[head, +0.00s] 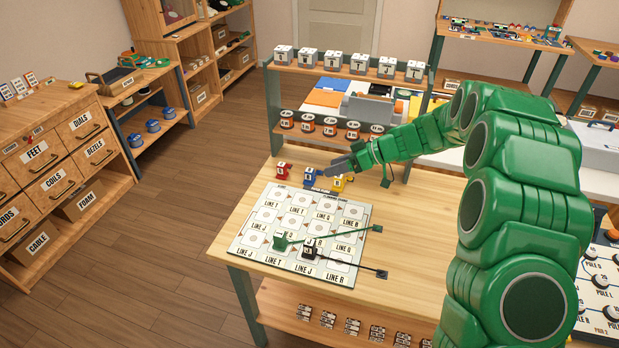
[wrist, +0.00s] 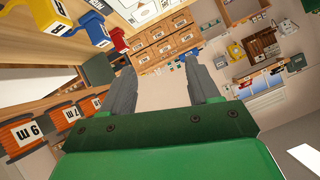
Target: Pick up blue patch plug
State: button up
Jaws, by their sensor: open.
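The blue patch plug (head: 308,174) stands on the table behind the line board, between a red plug (head: 282,169) and a yellow plug (head: 338,182). In the wrist view the blue plug (wrist: 94,30) is at the upper left, outside the fingers, with the yellow plug (wrist: 52,17) left of it and the red plug (wrist: 118,40) right of it. My gripper (head: 355,176) is near the yellow plug, to the right of the blue one. In the wrist view its grey fingers (wrist: 160,64) are spread apart with nothing between them.
The line board (head: 235,245) holds a green plug (head: 280,243) and a black plug (head: 308,252) with cords running right. A two-level shelf (head: 290,137) with white blocks and orange spools stands behind the plugs. Bare tabletop (head: 415,215) lies right of the board.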

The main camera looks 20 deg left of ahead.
aim_at(313, 171)
jog(key=w+a+f, duration=0.1)
jog(key=w+f, duration=0.1)
jog(key=f, duration=0.1)
jog(key=w+a+f+n+t+y, duration=0.1)
jog(key=w+f, duration=0.2)
jog(key=w+a+f+n, duration=0.1)
jog(key=w+f, duration=0.1)
jog(key=w, duration=0.1)
jog(key=shift+w+f+t+y, duration=0.2)
jog(key=shift+f+t+y, duration=0.1)
jog(key=shift+f+y, duration=0.1)
jog(key=shift+x, duration=1.15)
jog(key=shift+r+x, duration=0.2)
jog(key=shift+x, duration=2.5)
jog(key=shift+a, duration=0.1)
jog(key=c, duration=1.1)
